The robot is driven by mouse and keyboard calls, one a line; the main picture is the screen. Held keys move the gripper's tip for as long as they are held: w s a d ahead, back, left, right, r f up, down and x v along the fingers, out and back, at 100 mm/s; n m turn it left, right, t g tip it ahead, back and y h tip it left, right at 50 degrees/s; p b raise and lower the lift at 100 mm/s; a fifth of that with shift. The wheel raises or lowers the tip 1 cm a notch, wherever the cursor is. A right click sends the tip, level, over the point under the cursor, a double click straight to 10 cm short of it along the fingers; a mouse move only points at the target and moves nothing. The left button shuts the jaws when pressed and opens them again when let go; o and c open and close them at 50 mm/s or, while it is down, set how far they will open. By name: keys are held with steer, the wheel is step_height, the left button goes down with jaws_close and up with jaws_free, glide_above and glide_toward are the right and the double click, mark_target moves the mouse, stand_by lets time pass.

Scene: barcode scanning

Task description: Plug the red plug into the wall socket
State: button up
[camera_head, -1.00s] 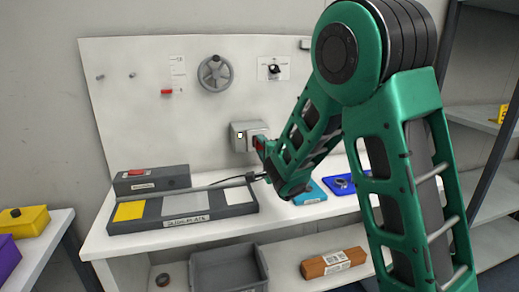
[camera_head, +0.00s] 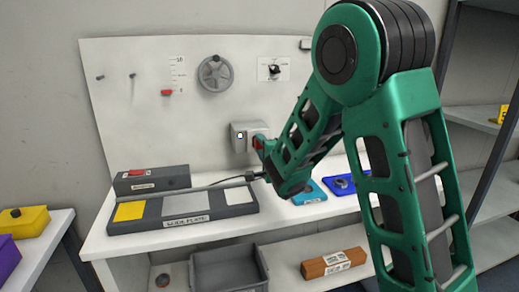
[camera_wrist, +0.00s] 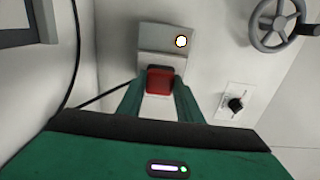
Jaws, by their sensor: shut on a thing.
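The wall socket (camera_head: 238,145) is a grey box on the white back panel, with a bright lamp on its face. It also shows in the wrist view (camera_wrist: 160,38), lamp lit at its right side. The red plug (camera_wrist: 160,80) sits between the fingers of my gripper (camera_wrist: 158,98), which is shut on it. The plug is at the lower part of the socket box and seems to touch it; its prongs are hidden, so I cannot tell how deep it sits. In the head view the plug (camera_head: 259,143) shows only as a small red patch beside the socket.
A black cable (camera_wrist: 73,60) curves at the left of the wrist view. A handwheel (camera_head: 215,73) and a black knob switch (camera_head: 273,69) are on the panel. A grey plate (camera_head: 182,222) with coloured areas and a blue tray (camera_head: 344,185) lie on the bench.

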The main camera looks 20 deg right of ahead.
steer(key=shift+w, duration=0.15)
steer(key=o, duration=1)
steer(key=shift+o, duration=0.2)
steer(key=s, duration=1)
steer(key=shift+s, duration=0.25)
steer(key=shift+d, duration=0.15)
